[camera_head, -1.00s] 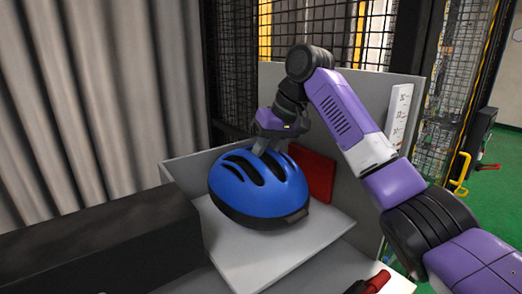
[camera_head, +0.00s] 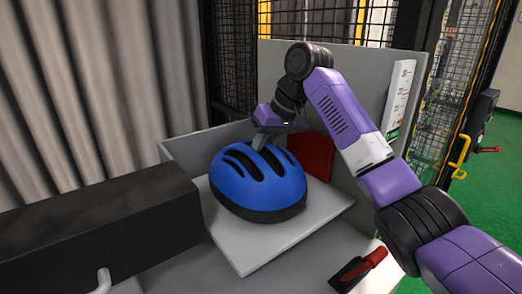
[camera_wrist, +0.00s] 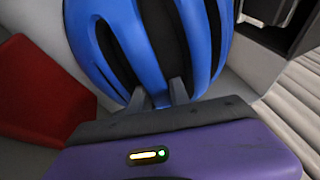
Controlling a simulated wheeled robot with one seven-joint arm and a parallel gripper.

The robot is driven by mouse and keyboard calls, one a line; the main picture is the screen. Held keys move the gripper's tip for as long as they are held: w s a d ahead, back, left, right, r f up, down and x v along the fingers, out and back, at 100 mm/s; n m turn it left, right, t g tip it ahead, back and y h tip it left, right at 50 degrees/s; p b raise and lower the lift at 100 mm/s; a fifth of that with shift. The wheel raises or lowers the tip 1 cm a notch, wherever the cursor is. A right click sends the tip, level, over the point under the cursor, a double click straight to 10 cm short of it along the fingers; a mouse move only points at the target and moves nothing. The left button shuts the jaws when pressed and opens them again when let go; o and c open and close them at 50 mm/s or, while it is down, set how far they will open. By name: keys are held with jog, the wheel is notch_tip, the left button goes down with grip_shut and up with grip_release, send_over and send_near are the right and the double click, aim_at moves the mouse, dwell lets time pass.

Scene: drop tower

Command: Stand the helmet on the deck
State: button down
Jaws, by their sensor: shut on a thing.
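The blue helmet (camera_head: 258,182) with a black lower rim is upright, over the light grey deck (camera_head: 245,255) in the head view. I cannot tell for certain whether its rim touches the deck. My gripper (camera_head: 262,142) is at the top back of the helmet, its fingers in the vent slots. In the wrist view the helmet (camera_wrist: 125,45) fills the upper middle, and my gripper's two fingers (camera_wrist: 158,95) are shut on a blue rib of the shell. The helmet's underside is hidden.
A red block (camera_head: 312,155) stands close behind the helmet, against the grey back panel (camera_head: 350,80). A long black box (camera_head: 100,228) lies at the left. A red-handled tool (camera_head: 360,268) lies at the front right. Bare deck shows in front of the helmet.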

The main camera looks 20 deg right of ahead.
jog(key=c, duration=1.1)
grip_release()
jog(key=shift+c, duration=0.2)
jog(key=b+v, duration=0.2)
jog(key=v, duration=0.5)
jog(key=shift+s+d+r, duration=0.1)
jog(key=shift+s+r, duration=0.05)
jog(key=shift+r, duration=0.2)
jog(key=shift+r, duration=0.1)
